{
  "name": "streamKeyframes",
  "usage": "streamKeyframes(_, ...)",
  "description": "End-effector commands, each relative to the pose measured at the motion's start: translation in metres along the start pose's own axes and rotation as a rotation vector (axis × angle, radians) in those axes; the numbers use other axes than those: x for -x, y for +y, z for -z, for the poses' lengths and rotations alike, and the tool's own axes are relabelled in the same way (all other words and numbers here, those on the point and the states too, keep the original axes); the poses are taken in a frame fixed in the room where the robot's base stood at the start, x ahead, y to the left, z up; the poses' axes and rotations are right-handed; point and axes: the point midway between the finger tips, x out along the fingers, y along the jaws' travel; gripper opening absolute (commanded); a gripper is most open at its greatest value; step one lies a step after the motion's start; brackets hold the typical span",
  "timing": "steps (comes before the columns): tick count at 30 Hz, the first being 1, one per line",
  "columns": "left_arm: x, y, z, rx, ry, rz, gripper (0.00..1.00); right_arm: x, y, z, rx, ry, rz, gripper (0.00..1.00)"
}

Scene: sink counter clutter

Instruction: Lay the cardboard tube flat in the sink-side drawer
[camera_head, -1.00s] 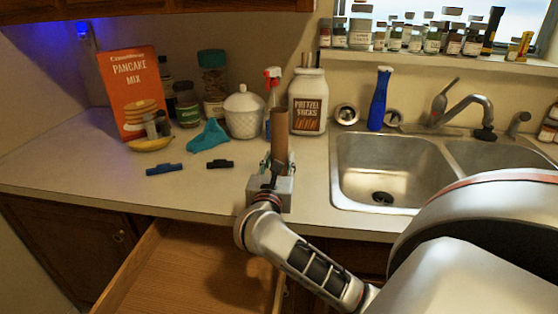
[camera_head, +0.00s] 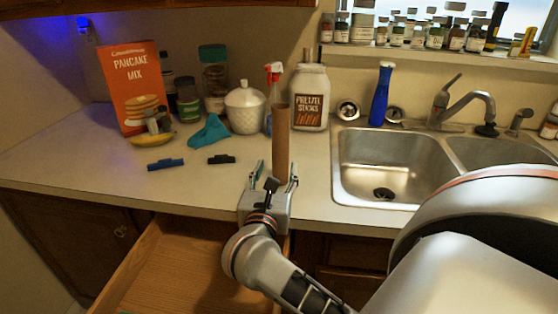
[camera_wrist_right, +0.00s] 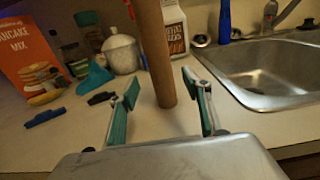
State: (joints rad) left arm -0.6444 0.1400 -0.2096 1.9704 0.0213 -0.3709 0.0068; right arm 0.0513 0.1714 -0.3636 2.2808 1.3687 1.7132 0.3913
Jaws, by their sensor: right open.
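The cardboard tube (camera_head: 281,140) stands upright on the counter in front of the pretzel jar; it also shows in the right wrist view (camera_wrist_right: 155,55). My right gripper (camera_head: 273,177) is at the counter's front edge. In the right wrist view its teal-padded fingers (camera_wrist_right: 163,95) are spread wide, with the tube ahead and between their lines, not clasped. The tube's foot is partly hidden by the gripper in the head view. The drawer (camera_head: 180,270) is pulled open below the counter, and its visible wooden floor is bare. My left gripper is not in view.
The double sink (camera_head: 345,185) lies right of the tube. The pretzel jar (camera_head: 309,95), spray bottle (camera_head: 273,78) and white lidded jar (camera_head: 245,108) stand behind. A teal cloth (camera_head: 210,131) and two dark clips lie left. The counter's front left is clear.

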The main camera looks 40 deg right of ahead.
Motion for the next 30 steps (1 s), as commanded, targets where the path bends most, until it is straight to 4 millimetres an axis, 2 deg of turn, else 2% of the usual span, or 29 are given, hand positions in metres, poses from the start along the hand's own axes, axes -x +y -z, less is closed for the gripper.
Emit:
streamKeyframes(3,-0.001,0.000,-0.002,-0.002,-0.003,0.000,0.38,0.022,0.000,0.001,-0.002,0.004,-0.001,0.49)
streamKeyframes(9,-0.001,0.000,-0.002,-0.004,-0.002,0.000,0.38,0.042,0.000,0.001,0.000,0.001,0.000,0.49)
streamKeyframes(30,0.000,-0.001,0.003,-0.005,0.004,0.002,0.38,0.046,0.000,-0.004,-0.002,-0.002,0.000,0.49)
